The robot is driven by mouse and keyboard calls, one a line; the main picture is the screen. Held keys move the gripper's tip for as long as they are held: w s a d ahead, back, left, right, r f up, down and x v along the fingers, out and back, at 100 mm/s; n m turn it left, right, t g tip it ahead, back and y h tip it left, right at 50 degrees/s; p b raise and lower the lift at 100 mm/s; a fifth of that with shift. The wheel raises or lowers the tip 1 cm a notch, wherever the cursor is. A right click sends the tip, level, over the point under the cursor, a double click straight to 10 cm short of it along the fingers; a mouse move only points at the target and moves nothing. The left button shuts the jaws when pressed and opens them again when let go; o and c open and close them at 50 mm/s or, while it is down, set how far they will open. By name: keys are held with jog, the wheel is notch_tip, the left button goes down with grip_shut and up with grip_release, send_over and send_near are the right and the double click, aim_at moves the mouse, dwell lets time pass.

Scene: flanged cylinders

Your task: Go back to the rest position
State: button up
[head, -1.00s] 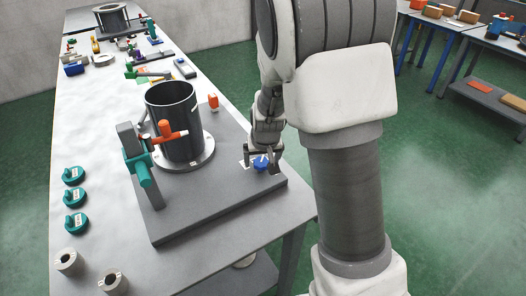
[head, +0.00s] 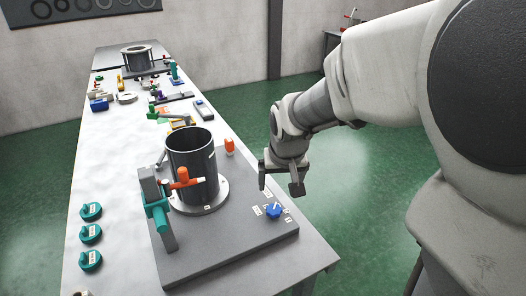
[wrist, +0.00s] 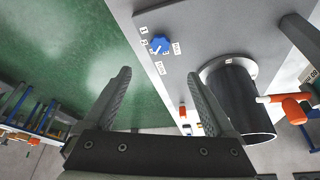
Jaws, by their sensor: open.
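My gripper (head: 281,184) is open and empty in the head view, in the air beyond the right edge of the grey base plate (head: 250,232). In the wrist view its two fingers (wrist: 158,98) stand wide apart with nothing between them. The blue knob (head: 273,210) sits on the plate's right corner, below and left of the gripper and apart from it. It also shows in the wrist view (wrist: 159,45), with small white labels around it. The dark flanged cylinder (head: 191,158) stands upright on the plate.
A teal clamp with an orange handle (head: 182,177) stands beside the cylinder. Several teal knobs (head: 91,234) line the table's left side. More parts and another flanged cylinder (head: 137,56) stand at the far end. Green floor (head: 335,200) right of the table is clear.

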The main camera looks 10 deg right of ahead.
jog(key=shift+s+r, duration=0.1)
jog(key=shift+r, duration=0.15)
jog(key=s+r, duration=0.4)
jog(key=s, duration=0.5)
jog(key=s+d+r+n+t, duration=0.1)
jog(key=s+r, duration=0.3)
jog(key=s, duration=0.6)
jog(key=shift+s, duration=0.15)
